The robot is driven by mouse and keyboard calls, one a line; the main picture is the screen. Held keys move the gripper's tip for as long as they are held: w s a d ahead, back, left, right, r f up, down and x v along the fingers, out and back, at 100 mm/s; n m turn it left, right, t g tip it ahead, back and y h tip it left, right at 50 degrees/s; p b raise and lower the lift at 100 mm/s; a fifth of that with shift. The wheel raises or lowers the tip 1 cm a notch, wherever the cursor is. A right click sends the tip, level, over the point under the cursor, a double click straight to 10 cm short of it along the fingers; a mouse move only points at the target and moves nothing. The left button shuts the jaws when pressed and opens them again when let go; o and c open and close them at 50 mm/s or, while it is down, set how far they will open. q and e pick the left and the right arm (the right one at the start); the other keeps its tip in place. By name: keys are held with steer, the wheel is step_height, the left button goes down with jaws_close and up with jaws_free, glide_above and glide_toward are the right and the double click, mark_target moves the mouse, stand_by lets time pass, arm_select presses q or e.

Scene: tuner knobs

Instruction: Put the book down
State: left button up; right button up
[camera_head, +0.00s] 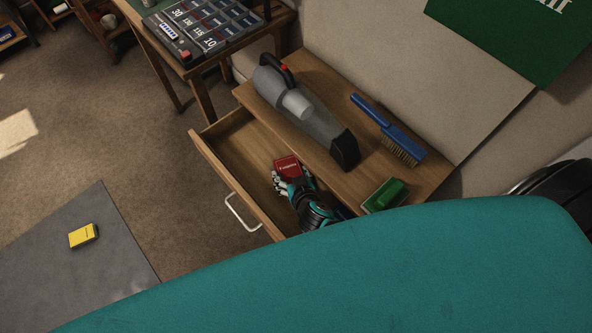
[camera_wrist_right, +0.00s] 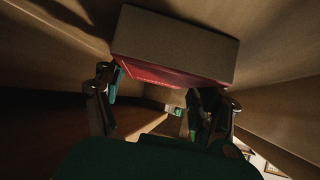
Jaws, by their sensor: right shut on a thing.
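A small red book (camera_head: 287,167) is held by my right gripper (camera_head: 289,183), inside or just over the open wooden drawer (camera_head: 232,150). In the right wrist view the book (camera_wrist_right: 165,75) shows its red cover and pale page edges. My right gripper's fingers (camera_wrist_right: 158,108) are on either side of it, shut on it. Drawer walls surround the book in that view. I cannot tell whether the book touches the drawer bottom. My left gripper is not in view.
A yellow box (camera_head: 83,235) lies on the grey mat (camera_head: 75,275). The drawer's far-left part is empty.

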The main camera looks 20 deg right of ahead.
steer(key=shift+s+a+r, duration=0.1)
steer(key=shift+a+r, duration=0.05)
steer(key=shift+a, duration=0.15)
steer(key=o, duration=0.8)
steer(key=shift+f, duration=0.25)
steer(key=o, duration=0.5)
steer(key=shift+r, duration=0.1)
steer(key=shift+o, duration=0.2)
steer(key=shift+r, duration=0.1)
steer(key=shift+s+r, duration=0.15)
steer(key=shift+s, duration=0.1)
steer(key=p+v, duration=0.1)
steer(key=v, duration=0.6)
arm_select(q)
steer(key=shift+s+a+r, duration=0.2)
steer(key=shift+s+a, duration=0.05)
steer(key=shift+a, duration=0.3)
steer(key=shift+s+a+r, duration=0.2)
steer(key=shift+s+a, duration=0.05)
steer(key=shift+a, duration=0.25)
